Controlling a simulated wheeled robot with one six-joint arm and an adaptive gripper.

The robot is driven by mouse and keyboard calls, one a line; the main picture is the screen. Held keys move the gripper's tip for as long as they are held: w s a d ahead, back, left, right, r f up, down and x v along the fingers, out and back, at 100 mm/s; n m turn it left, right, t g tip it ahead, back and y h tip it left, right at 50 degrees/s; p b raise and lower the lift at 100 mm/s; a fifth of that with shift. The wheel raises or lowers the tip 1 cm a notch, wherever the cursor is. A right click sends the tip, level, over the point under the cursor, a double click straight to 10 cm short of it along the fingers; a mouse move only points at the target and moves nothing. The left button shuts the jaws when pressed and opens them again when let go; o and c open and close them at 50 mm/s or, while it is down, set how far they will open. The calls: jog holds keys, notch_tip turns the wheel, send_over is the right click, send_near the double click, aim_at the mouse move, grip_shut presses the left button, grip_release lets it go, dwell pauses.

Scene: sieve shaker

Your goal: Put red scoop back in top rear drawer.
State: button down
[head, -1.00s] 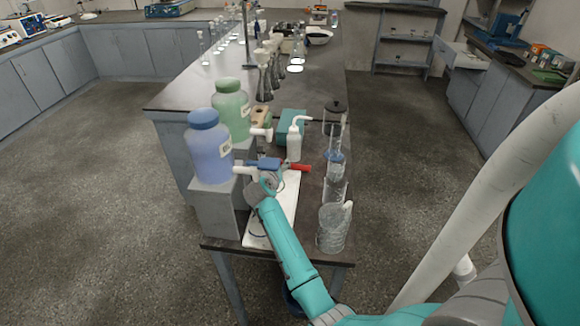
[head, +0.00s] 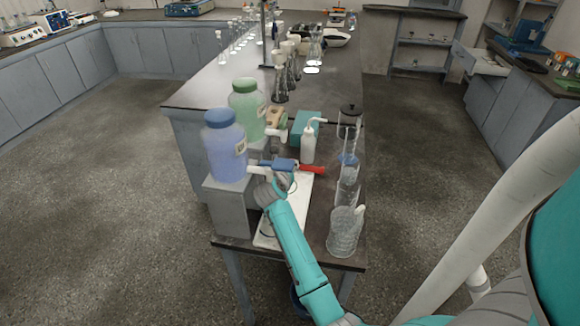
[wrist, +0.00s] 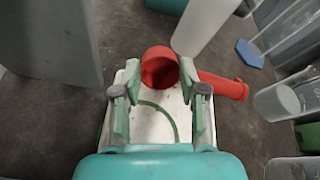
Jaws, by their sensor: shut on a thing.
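The red scoop shows its round cup (wrist: 158,68) and handle (wrist: 222,86) in the wrist view. In the head view its red handle (head: 312,169) points right, just below the white wash bottle (head: 309,145). My gripper (wrist: 160,80) is shut on the scoop, with the cup between its fingertips, above a white board (head: 298,205). I cannot tell how high the scoop is above the board. In the head view my wrist partly hides the gripper and the cup. A pale drawer (head: 480,58) stands pulled out of a cabinet at the far right; its inside is hard to see.
A blue-filled jar (head: 226,150) and a green-filled jar (head: 247,110) stand left of the gripper. Glass cylinders and a beaker (head: 345,232) stand to the right. Flasks (head: 280,75) line the bench behind. The floor (head: 420,150) right of the bench is open.

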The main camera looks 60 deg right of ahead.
jog(key=s+a, duration=0.5)
jog(key=a, duration=0.8)
jog(key=s+a, duration=0.5)
jog(key=a, duration=0.9)
jog(key=s+a, duration=0.5)
jog(key=a, duration=0.8)
jog(key=shift+a, duration=0.3)
jog(key=shift+s+a, duration=0.1)
jog(key=shift+s, duration=0.05)
